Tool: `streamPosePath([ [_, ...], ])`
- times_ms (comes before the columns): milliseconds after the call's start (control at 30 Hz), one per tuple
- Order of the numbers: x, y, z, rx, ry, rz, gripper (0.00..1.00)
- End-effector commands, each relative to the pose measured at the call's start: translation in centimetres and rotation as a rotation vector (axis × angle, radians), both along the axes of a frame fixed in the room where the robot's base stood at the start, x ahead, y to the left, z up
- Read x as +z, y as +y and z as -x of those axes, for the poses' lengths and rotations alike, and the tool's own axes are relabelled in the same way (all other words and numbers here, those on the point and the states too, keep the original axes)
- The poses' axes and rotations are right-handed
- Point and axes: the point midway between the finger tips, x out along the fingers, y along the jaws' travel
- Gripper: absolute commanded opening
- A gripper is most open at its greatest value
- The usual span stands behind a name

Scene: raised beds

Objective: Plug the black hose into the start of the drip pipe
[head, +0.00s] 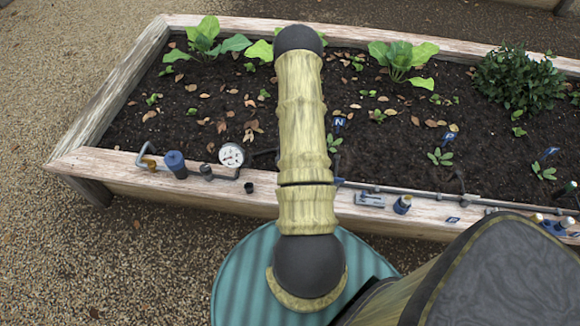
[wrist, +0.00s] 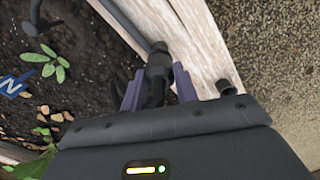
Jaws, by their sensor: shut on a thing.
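My gripper (wrist: 157,74) shows in the wrist view with its purple fingers shut on the black hose (wrist: 155,90), close to the hose's end. The grey drip pipe (wrist: 122,22) runs along the bed's wooden edge up to a dark, wider fitting (wrist: 158,47) just past my fingertips. The hose end lines up with this fitting, touching or almost touching; I cannot tell whether it is inside. In the head view my arm hides the gripper and the joint. The drip pipe (head: 420,193) runs right from behind the arm, and some dark hose (head: 264,152) shows to its left.
Plants and blue markers (head: 338,122) stand in the soil. Gravel surrounds the bed.

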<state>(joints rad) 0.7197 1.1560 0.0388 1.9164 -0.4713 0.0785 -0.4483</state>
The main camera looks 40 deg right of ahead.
Motion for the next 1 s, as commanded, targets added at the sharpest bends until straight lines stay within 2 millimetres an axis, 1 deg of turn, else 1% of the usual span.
streamPosePath([
  [233, -0.17, -0.01, -0.01, 0.000, 0.000, 0.000, 0.06],
  [267, -0.17, -0.01, -0.01, 0.000, 0.000, 0.000, 0.34],
  [300, -0.17, -0.01, -0.01, 0.000, 0.000, 0.000, 0.41],
  [367, -0.16, -0.02, -0.01, 0.000, 0.000, 0.000, 0.53],
  [400, -0.16, -0.01, -0.01, 0.000, 0.000, 0.000, 0.55],
  [567, -0.16, -0.02, -0.01, 0.000, 0.000, 0.000, 0.55],
  [600, -0.17, -0.01, -0.01, 0.000, 0.000, 0.000, 0.59],
  [700, -0.17, -0.01, -0.01, 0.000, 0.000, 0.000, 0.77],
  [1000, -0.04, -0.02, -0.01, 0.000, 0.000, 0.000, 0.77],
])
